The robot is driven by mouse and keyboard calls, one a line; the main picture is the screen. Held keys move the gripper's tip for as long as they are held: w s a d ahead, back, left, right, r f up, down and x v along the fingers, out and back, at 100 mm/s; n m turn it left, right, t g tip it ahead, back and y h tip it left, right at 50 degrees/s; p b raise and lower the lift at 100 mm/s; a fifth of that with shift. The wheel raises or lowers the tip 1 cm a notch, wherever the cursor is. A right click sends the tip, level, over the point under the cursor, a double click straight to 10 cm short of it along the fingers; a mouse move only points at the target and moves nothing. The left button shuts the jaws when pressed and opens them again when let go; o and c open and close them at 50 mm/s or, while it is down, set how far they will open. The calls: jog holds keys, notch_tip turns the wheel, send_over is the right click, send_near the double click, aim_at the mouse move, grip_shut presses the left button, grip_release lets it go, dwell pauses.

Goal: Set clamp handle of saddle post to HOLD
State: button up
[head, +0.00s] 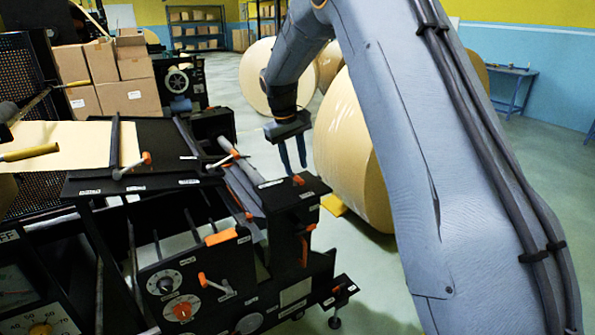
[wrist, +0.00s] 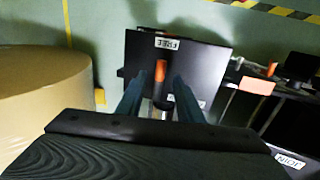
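The clamp handle (wrist: 160,70) has an orange grip. It sits on the black top of the saddle post (wrist: 205,60), its orange end pointing toward a label reading FREE (wrist: 167,43). A second label, partly hidden and unreadable, lies near the right finger. My gripper (wrist: 159,80) has its two fingers apart, one on each side of the handle, with visible gaps; contact is not seen. In the head view, my gripper (head: 293,167) points down just above the post top, by the orange handle tip (head: 298,180).
A large kraft roll (head: 350,150) stands close to the right of the post; it also shows in the wrist view (wrist: 40,100). The black machine (head: 120,215) with other orange handles lies left. Another orange part (wrist: 257,85) is right of the post.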

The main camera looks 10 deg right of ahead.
aim_at(298, 177)
jog(key=shift+w+d+f+p, duration=0.1)
jog(key=shift+d+f+p, duration=0.1)
jog(key=shift+f, duration=0.75)
jog(key=shift+d+f+p, duration=0.15)
jog(key=shift+f+p, duration=0.05)
jog(key=shift+f, duration=0.75)
grip_shut()
